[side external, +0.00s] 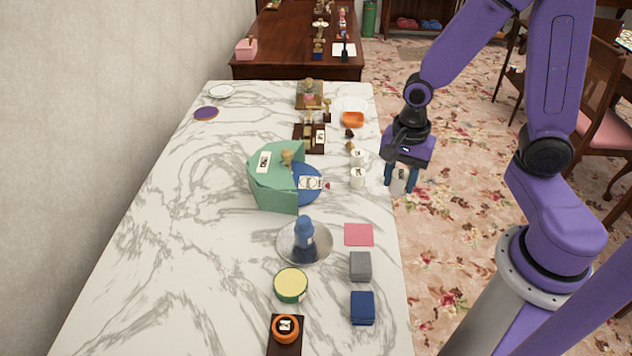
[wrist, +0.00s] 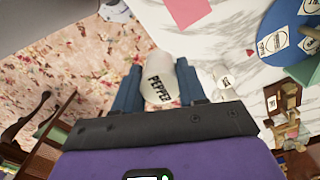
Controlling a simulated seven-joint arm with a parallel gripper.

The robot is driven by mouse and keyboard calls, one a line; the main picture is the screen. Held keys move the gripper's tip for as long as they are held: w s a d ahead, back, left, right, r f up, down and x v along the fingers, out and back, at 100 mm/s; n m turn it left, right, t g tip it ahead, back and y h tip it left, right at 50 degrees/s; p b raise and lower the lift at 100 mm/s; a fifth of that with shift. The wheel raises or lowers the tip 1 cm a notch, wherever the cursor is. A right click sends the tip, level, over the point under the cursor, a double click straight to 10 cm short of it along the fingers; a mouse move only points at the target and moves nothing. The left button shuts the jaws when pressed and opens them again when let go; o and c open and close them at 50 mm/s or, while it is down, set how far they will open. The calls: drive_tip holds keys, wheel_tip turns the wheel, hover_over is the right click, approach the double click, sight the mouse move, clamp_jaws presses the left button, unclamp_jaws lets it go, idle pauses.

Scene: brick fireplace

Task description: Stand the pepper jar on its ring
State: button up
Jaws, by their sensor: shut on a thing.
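The pepper jar is a white cylinder with "PEPPER" in dark letters, seen in the wrist view (wrist: 159,82). My gripper (wrist: 161,72) is shut on it, with a blue finger on each side. In the side view my gripper (side external: 400,183) holds the jar (side external: 398,186) just off the right edge of the marble table, over the floor. A blue round board (side external: 306,193) with white labels lies on the table to the left, partly hidden by a green block-like stand (side external: 272,190). I cannot tell which mark is the pepper ring.
Two white jars (side external: 357,179) (side external: 358,158) stand by the table's right edge, between the board and my gripper.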

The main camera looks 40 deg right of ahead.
drive_tip(key=w+a+r+m, duration=0.1)
drive_tip(key=w+a+m, duration=0.2)
drive_tip(key=w+m, duration=0.6)
drive_tip(key=shift+n, duration=0.9)
drive_tip(key=w+f, duration=0.3)
drive_tip(key=w, duration=0.2)
drive_tip(key=w+f, duration=0.3)
drive_tip(key=w, duration=0.2)
drive_tip(key=w+f, duration=0.3)
drive_tip(key=w, duration=0.2)
drive_tip(key=shift+w+a+f, duration=0.2)
drive_tip(key=shift+w+a, duration=0.1)
drive_tip(key=shift+a, duration=0.1)
drive_tip(key=shift+w+f, duration=0.1)
drive_tip(key=shift+f, duration=1.5)
drive_tip(key=shift+f, duration=0.1)
drive_tip(key=o, duration=1.1)
